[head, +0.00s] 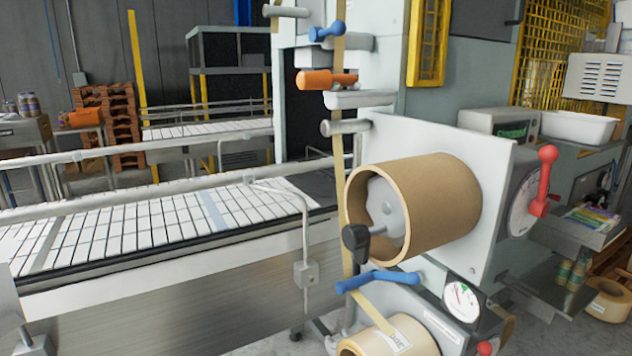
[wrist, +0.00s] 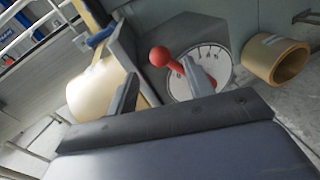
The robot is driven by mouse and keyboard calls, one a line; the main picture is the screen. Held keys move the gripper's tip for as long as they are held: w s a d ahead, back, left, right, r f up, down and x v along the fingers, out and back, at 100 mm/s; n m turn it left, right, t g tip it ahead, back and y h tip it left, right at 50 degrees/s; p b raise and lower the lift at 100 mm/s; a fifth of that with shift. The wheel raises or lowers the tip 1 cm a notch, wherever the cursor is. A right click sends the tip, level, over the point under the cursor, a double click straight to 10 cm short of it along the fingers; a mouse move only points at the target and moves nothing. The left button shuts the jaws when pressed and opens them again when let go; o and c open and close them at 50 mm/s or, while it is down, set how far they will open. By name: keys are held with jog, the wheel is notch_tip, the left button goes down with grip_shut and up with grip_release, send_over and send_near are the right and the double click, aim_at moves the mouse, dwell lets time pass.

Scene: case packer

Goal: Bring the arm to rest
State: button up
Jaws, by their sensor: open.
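My gripper (wrist: 158,70) shows in the wrist view, its two grey fingers apart with nothing held between them. A red-knobbed lever (wrist: 161,57) on a round white dial (wrist: 210,68) appears beyond the fingers. The right finger covers part of the dial, and I cannot tell the distance between them. In the head view a red lever (head: 545,178) stands at a dial (head: 520,205) on the tape machine's side panel. I cannot make out my gripper in the head view.
A large tape roll (head: 440,205) sticks out from the machine, with a blue handle (head: 378,280) below. A conveyor (head: 150,228) with guard rails fills the left. A loose tape roll (head: 608,298) lies on the right; a similar roll (wrist: 277,62) shows in the wrist view.

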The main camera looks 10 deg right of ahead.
aim_at(482, 354)
jog(key=v, duration=0.6)
jog(key=p+x, duration=0.1)
jog(key=x, duration=0.9)
jog(key=shift+w+a, duration=0.15)
jog(key=shift+w, duration=0.25)
jog(key=shift+s+a+f+n+b, duration=0.2)
jog(key=shift+a+f+n+b, duration=0.5)
jog(key=shift+b, duration=0.55)
jog(key=shift+r, duration=0.2)
